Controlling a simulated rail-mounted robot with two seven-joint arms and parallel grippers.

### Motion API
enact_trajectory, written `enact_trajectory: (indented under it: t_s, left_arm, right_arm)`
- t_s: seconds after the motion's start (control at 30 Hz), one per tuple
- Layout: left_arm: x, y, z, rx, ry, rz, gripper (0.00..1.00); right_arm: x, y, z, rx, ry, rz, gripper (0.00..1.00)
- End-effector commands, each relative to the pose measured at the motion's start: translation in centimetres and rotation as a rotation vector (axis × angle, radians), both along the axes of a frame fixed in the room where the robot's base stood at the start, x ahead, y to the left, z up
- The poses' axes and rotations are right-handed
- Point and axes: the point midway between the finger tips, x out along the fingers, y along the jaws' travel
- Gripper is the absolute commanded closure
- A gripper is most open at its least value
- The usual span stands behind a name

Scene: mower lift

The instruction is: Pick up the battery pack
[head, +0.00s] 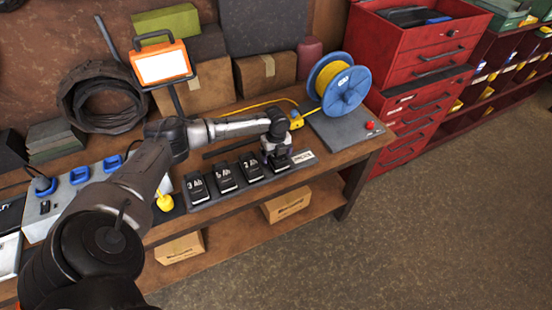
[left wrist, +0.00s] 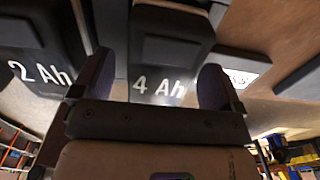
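My left gripper (head: 277,154) is at the right end of a row of dark battery packs on the workbench. In the left wrist view, its two purple-grey fingers (left wrist: 155,85) are spread on either side of the battery pack marked 4 Ah (left wrist: 165,70). I see no clear grip on it. The 4 Ah pack is mostly hidden under the gripper in the head view (head: 281,163). Left of it stand the 2 Ah pack (head: 250,168), another pack (head: 224,178) and one more at the left end (head: 197,189). The 2 Ah pack also shows in the left wrist view (left wrist: 40,60). My right gripper is not in view.
The packs stand on a dark strip with a label (head: 302,157). A blue cable reel (head: 345,90) with yellow cable stands to the right. An orange work lamp (head: 160,63) stands behind my arm. A red tool cabinet (head: 415,60) is beside the workbench (head: 350,153).

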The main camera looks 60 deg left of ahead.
Motion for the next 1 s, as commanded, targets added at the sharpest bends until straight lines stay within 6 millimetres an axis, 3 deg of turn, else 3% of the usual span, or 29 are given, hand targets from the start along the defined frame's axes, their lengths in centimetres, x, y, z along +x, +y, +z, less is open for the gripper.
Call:
enact_trajectory:
  t_s: [0.07, 0.7, 1.0]
  left_arm:
    - [0.0, 0.0, 0.02, 0.0, 0.0, 0.0, 0.15]
    - [-0.01, 0.01, 0.05, 0.0, 0.0, 0.0, 0.77]
    - [0.05, 0.05, 0.33, 0.001, -0.002, 0.0, 0.77]
  right_arm:
    - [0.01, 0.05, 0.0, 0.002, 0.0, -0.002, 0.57]
    - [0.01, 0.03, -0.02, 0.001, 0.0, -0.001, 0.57]
    - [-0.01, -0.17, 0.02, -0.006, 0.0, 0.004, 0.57]
